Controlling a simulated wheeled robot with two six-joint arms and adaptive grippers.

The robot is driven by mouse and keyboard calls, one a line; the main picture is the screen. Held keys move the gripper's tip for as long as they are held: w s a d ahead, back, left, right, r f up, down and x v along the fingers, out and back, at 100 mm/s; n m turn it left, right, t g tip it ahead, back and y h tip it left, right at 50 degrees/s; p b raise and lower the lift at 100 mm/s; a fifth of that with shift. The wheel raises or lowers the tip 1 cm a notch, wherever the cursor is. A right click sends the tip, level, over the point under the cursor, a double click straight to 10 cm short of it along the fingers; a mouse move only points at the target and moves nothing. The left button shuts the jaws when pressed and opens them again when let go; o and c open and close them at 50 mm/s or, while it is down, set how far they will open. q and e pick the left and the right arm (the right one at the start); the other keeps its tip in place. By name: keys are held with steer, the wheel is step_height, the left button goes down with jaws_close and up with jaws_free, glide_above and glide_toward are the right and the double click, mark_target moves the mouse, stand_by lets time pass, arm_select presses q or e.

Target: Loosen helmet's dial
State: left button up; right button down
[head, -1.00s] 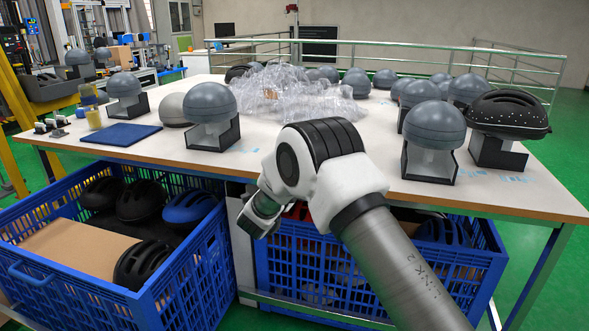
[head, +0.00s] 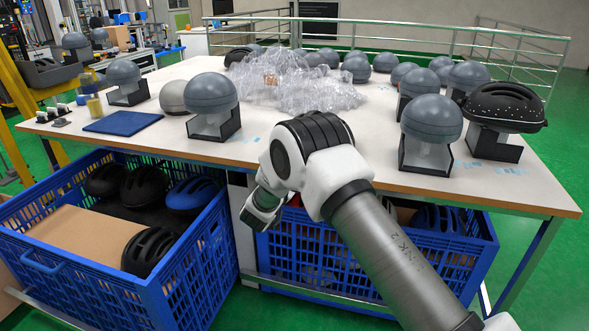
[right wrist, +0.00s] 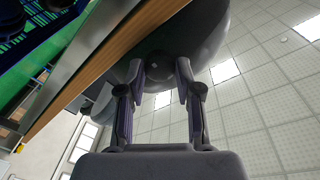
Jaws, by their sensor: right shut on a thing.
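My right arm enters the head view from the lower right and reaches to the table's front edge; its fingertips are hidden there. In the right wrist view the right gripper (right wrist: 158,75) has its two fingers on either side of a small round dark knob (right wrist: 160,62), which looks like the dial, and is shut on it. The knob sits on a large dark rounded body (right wrist: 208,45), which looks like the helmet. Whether the dial has turned cannot be told. My left gripper does not show.
The white table (head: 300,135) holds several grey dome headforms, a black dotted helmet (head: 502,105), crumpled clear wrap (head: 290,85) and a blue mat (head: 124,123). Blue crates of helmets stand below, left (head: 190,275) and right (head: 330,262). The wooden table edge (right wrist: 95,80) runs close beside the gripper.

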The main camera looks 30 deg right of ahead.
stand_by(0.3)
steer(key=c, duration=0.8)
jaws_free()
steer(key=shift+o, duration=0.2)
steer(key=shift+a, duration=0.1)
steer(key=v, duration=1.1)
steer(key=shift+s+a, duration=0.25)
